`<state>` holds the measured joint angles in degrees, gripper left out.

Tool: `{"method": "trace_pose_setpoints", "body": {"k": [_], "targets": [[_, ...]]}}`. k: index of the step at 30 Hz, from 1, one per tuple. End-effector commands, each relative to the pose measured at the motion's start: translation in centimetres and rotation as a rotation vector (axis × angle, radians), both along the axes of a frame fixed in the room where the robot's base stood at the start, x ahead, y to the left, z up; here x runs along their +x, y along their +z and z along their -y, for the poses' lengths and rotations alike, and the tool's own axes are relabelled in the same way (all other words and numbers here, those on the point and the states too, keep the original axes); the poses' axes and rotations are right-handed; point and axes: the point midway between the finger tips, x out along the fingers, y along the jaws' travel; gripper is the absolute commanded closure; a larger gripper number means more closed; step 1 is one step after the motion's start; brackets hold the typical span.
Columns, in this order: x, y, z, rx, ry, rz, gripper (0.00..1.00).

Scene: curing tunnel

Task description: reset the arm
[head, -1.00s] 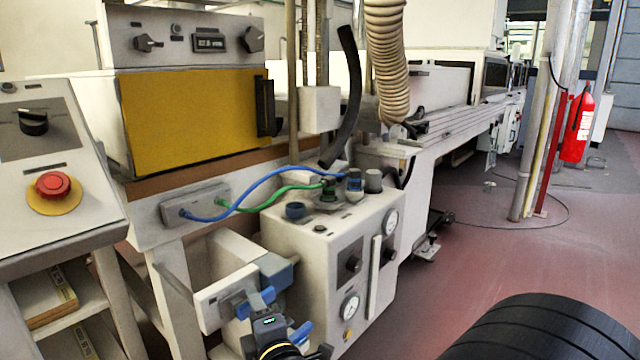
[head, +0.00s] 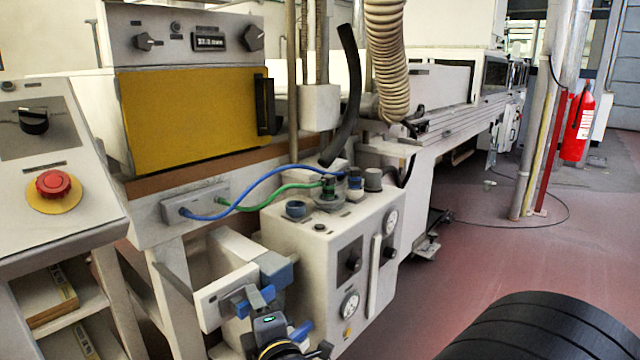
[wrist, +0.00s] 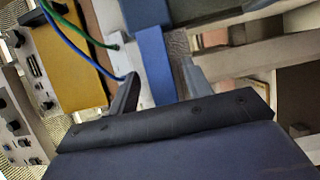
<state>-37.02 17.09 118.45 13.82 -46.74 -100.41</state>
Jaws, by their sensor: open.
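My gripper (wrist: 160,82) is open in the wrist view, with one dark finger on the left and one grey finger on the right. A blue bar (wrist: 154,58) shows between the fingers; I cannot tell whether either finger touches it. Nothing is clearly held. In the head view the end of my arm (head: 270,325) is low in the picture, close in front of a white bracket (head: 222,296) with a blue-grey block (head: 276,270) at its end. The fingertips are hard to make out there.
A white unit with gauges (head: 340,265) stands just right of my arm, with blue and green hoses (head: 250,187). A yellow-doored oven (head: 190,120) is behind. A panel with a red button (head: 53,185) is left. Open floor (head: 480,245) lies right, before a fire extinguisher (head: 577,125).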

Motion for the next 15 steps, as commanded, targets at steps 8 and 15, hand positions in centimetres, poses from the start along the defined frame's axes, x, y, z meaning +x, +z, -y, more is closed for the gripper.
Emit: {"method": "trace_pose_setpoints", "body": {"k": [8, 15], "targets": [[1.50, 0.09, -0.77, 0.103, 0.000, -0.123, 0.53], [1.44, -0.42, -0.79, 0.206, 0.000, -0.244, 0.53]]}}
